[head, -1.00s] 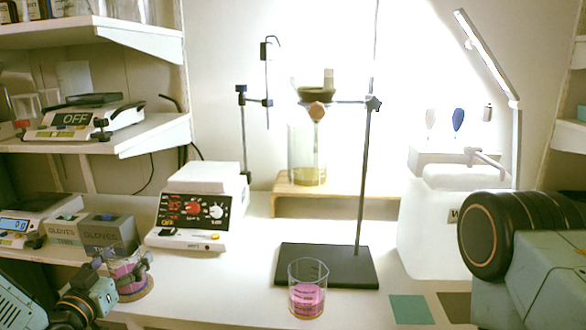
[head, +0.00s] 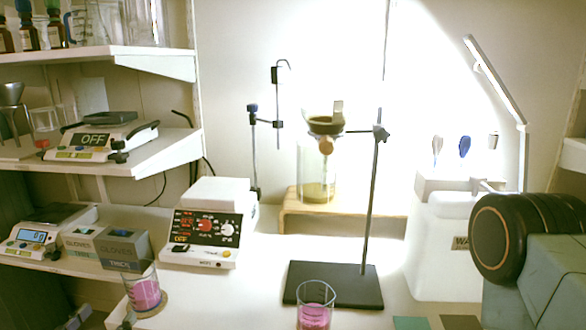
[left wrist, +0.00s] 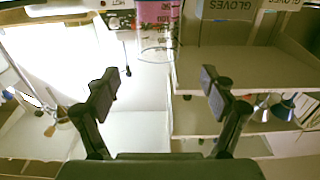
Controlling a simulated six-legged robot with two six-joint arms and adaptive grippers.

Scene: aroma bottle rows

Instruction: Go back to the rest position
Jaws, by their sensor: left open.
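My left gripper (left wrist: 158,88) is open and empty in the left wrist view, its two dark fingers spread wide. A beaker of pink liquid (left wrist: 155,14) shows beyond the fingers at the top edge of that view, apart from them. A second beaker with pink liquid (head: 314,314) stands at the bottom middle. My right arm fills the lower right; its gripper is not in view.
A stand with a black base (head: 333,285) rises mid-bench beside a wooden platform (head: 345,224). A hotplate (head: 204,228), glove boxes (head: 122,250) and a scale (head: 45,232) are at the left. A white container (head: 440,245) stands near my right arm.

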